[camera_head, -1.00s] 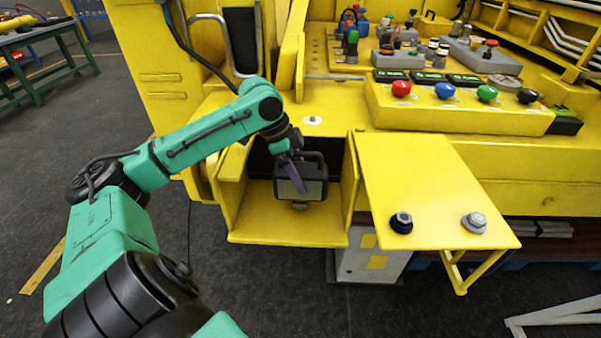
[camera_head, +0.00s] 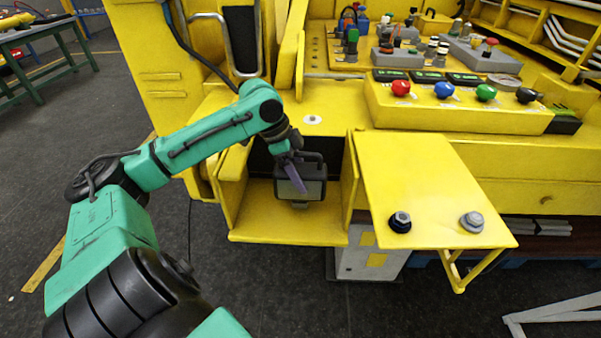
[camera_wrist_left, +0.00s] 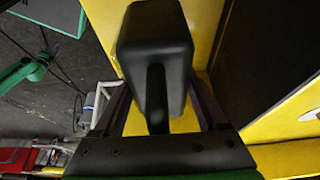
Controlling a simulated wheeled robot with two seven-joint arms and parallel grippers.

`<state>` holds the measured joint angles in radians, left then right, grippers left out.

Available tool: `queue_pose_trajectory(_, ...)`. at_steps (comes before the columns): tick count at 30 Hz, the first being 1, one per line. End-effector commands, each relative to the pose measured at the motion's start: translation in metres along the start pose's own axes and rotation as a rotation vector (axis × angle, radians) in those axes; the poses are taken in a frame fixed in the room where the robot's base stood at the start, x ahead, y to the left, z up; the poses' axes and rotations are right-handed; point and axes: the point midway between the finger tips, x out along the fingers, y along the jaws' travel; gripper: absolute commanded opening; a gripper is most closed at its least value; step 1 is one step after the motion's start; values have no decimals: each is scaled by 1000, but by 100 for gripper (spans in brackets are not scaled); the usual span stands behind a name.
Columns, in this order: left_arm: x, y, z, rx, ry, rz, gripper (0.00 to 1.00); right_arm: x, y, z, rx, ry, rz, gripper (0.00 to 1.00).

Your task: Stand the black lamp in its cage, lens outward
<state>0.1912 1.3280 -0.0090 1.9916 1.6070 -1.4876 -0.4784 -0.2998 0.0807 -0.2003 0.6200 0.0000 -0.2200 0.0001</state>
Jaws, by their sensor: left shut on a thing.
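The black lamp (camera_head: 313,186) is upright inside the yellow box-like cage (camera_head: 290,228), with its grey lens facing out toward the open front. My left gripper (camera_head: 297,180) reaches in from above left and is shut on the lamp. In the left wrist view the lamp's dark body (camera_wrist_left: 154,60) shows between the fingers, with its handle (camera_wrist_left: 156,100) running back toward the gripper. A short foot shows under the lamp; I cannot tell whether it touches the cage floor. My right gripper is not in view.
A yellow shelf (camera_head: 430,190) right of the cage carries a black knob (camera_head: 400,222) and a grey knob (camera_head: 472,222). Above it stands a control box (camera_head: 460,108) with coloured buttons.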

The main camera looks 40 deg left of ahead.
Motion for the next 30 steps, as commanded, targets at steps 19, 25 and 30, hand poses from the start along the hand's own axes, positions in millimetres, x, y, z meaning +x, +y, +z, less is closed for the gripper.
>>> queue_pose_trajectory(19,-1,-1,-1,1,4,-4,0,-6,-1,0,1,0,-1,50)
queue_pose_trajectory(25,3,-1,0,1,4,-4,0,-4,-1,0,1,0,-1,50)
queue_pose_trajectory(30,6,-1,2,1,4,-4,0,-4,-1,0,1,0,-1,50)
